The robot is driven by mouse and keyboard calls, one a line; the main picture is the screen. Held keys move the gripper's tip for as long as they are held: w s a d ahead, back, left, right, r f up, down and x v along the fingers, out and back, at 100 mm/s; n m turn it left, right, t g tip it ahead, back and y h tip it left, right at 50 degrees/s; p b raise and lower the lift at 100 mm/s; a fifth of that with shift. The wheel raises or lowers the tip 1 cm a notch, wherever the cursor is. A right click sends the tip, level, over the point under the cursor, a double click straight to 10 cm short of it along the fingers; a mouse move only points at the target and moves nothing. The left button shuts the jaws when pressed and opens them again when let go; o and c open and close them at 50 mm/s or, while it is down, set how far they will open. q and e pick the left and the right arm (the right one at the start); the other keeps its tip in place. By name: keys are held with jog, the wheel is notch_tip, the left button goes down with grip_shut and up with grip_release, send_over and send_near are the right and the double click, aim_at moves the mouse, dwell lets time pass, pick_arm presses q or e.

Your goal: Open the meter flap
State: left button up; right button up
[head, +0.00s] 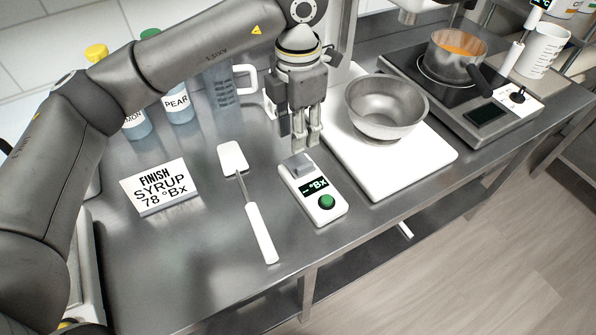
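The meter (325,205) is a small white device on the steel bench, with a dark "°Bx" display and a green button. Its small grey flap (298,163) is at the end away from the bench's front edge and looks lowered. My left gripper (306,141) points down just behind and above the flap. Its two pale fingertips are close together, with nothing seen between them. Whether they touch the meter, or are fully shut, I cannot tell. My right gripper is not in view.
A white spatula (262,232) lies left of the meter, near a "FINISH SYRUP 78 °Bx" sign (162,188). A white board (430,157) with a steel bowl (386,108) is on the right. Bottles (178,108) and a clear jug (222,90) stand behind. A pot (452,62) sits on a cooker farther right.

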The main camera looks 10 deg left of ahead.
aim_at(298, 169)
pick_arm(q)
notch_tip(298, 169, down, 9)
jog(key=shift+a+f+p, duration=0.1)
jog(key=shift+f+p, duration=0.05)
jog(key=shift+p, duration=1)
jog(key=shift+f, duration=0.55)
grip_shut()
